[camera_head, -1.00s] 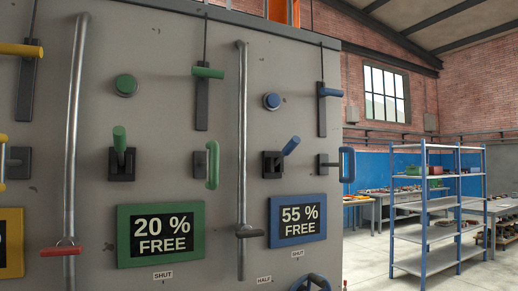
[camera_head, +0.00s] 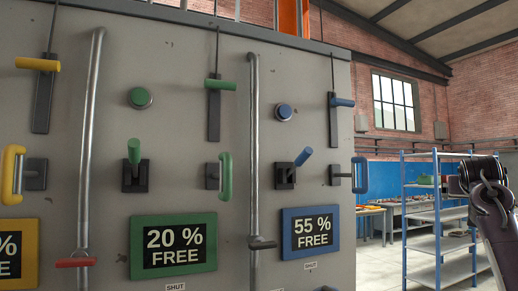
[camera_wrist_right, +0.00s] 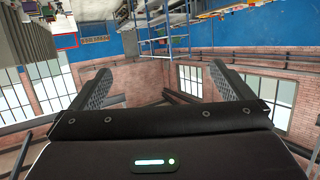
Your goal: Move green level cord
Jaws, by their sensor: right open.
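The green level cord shows in the head view as a green T-handle (camera_head: 221,85) hanging on a thin dark cord in front of a dark vertical plate (camera_head: 214,115) on the grey panel. It hangs above the green loop handle (camera_head: 226,176). In the right wrist view my right gripper (camera_wrist_right: 157,84) is open and empty, its two fingers spread toward the brick wall. Part of my right arm shows at the right edge of the head view, well apart from the panel. My left gripper is not in view.
Yellow (camera_head: 38,64) and blue (camera_head: 342,102) T-handles hang to either side. A green knob (camera_head: 140,97), a green lever (camera_head: 134,152), a green sign (camera_head: 174,246) reading 20 % FREE and vertical pipes (camera_head: 253,150) crowd the panel. A blue shelf rack (camera_head: 438,215) stands at right beyond free floor.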

